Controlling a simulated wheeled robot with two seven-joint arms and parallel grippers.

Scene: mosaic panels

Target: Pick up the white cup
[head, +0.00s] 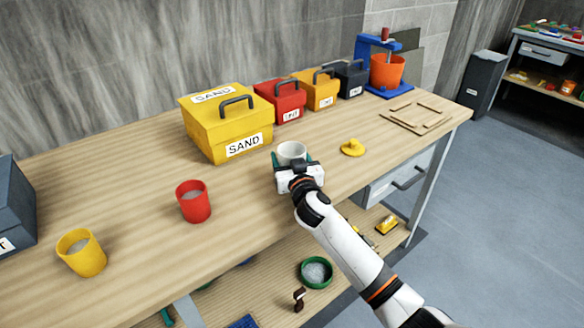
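The white cup (291,150) is upright near the middle of the workbench, in front of the yellow SAND box. My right gripper (293,161) reaches it from the front, with its fingers on either side of the cup. My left gripper is not in view.
The yellow SAND box (205,138) stands close behind the cup. A red cup (193,203) and a yellow cup (82,254) stand to the left, and a yellow knobbed lid (352,148) lies to the right. The wooden bench (140,235) is clear between them.

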